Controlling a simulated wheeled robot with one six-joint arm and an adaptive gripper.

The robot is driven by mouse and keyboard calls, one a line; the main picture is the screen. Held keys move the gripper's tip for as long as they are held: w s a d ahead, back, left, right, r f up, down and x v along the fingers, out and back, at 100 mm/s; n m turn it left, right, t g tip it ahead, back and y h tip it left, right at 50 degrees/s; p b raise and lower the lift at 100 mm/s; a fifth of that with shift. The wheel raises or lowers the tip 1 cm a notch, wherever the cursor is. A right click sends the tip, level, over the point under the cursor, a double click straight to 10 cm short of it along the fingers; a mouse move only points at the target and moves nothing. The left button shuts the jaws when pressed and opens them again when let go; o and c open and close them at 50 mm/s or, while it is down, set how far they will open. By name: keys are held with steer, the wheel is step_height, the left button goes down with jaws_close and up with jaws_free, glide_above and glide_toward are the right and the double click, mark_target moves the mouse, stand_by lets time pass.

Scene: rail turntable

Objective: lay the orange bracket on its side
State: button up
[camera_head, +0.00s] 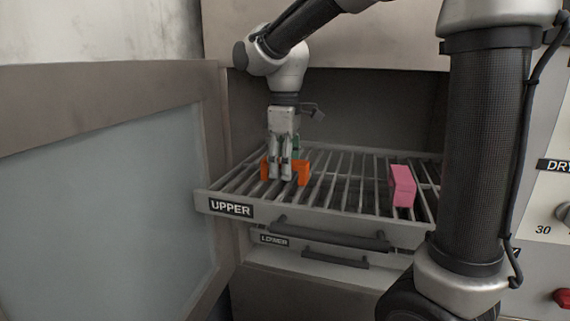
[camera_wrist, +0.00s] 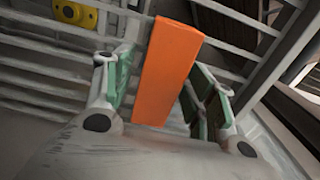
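The orange bracket (camera_head: 302,172) stands on the bars of the upper rack (camera_head: 326,205), left of the middle. It has upright legs at both ends and looks like an arch. My gripper (camera_head: 279,176) points down over it, its fingers at the bracket's middle. In the wrist view the bracket (camera_wrist: 167,75) is a long orange bar between the two green-padded fingers of my gripper (camera_wrist: 163,90). A narrow gap shows on its left side; on the right the finger is very close, and I cannot tell if it touches. The bracket's middle is partly hidden in the head view.
A pink block (camera_head: 402,186) stands on the rack's right side. A lower drawer (camera_head: 310,256) sits beneath. The open door (camera_head: 110,200) bounds the left. A yellow part with a dark hole (camera_wrist: 76,13) shows in the wrist view. The rack between bracket and pink block is clear.

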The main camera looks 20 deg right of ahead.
step_height(320, 180, up, 12)
steer(key=shift+r, duration=0.2)
stand_by(0.4)
